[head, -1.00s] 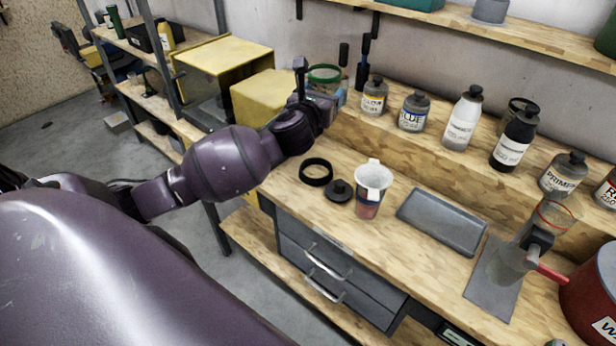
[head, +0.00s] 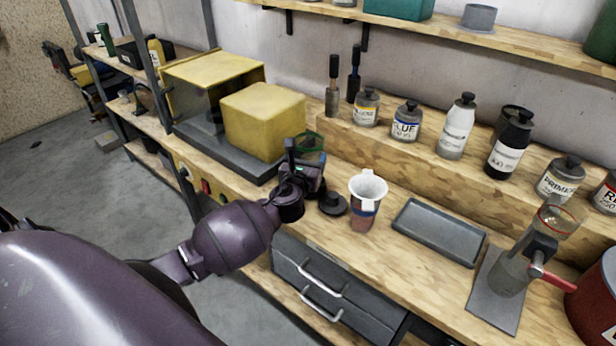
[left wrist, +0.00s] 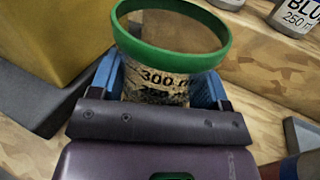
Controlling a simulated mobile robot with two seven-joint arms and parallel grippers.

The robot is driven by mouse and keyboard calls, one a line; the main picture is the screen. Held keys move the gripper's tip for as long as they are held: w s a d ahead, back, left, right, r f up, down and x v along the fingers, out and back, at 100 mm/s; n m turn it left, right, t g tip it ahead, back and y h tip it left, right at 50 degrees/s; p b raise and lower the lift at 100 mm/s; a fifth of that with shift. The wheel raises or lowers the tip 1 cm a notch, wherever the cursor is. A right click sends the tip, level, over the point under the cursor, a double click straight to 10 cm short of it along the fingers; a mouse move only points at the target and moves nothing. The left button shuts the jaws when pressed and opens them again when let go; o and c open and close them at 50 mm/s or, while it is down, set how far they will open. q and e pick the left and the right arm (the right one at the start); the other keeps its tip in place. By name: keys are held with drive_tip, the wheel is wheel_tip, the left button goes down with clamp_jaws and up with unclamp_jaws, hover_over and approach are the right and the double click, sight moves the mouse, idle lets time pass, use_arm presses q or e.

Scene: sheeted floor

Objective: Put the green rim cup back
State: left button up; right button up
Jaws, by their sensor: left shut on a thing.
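The green rim cup (head: 311,142) is a clear measuring cup with dark markings, partly hidden by my gripper in the head view. My left gripper (head: 307,168) is shut on it, low over the bench, left of the white cup. In the left wrist view, the green rim cup (left wrist: 170,68) stands upright between the blue fingers of my left gripper (left wrist: 160,88). I cannot tell if its base touches the bench. The black ring seen earlier is hidden behind my gripper. My right gripper is not in view.
A grey tray (head: 438,232) and a stand holding a red rim cup (head: 557,219) are further right. Yellow boxes (head: 262,120) are at left; bottles line the raised shelf.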

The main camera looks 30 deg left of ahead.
use_arm(q)
wheel_tip(320, 180, down, 5)
drive_tip(key=shift+r+b, duration=0.2)
drive_tip(key=shift+b, duration=0.5)
drive_tip(key=shift+f, duration=0.2)
drive_tip(key=shift+r, duration=0.1)
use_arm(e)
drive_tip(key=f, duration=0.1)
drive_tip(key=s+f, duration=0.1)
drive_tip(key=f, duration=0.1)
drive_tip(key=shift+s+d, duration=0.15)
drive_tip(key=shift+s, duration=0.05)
use_arm(q)
drive_tip(key=shift+f, duration=0.25)
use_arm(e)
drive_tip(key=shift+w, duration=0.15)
use_arm(q)
drive_tip(key=o, duration=1)
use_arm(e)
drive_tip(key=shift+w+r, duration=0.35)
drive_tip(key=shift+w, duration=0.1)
use_arm(q)
drive_tip(key=shift+r, duration=0.1)
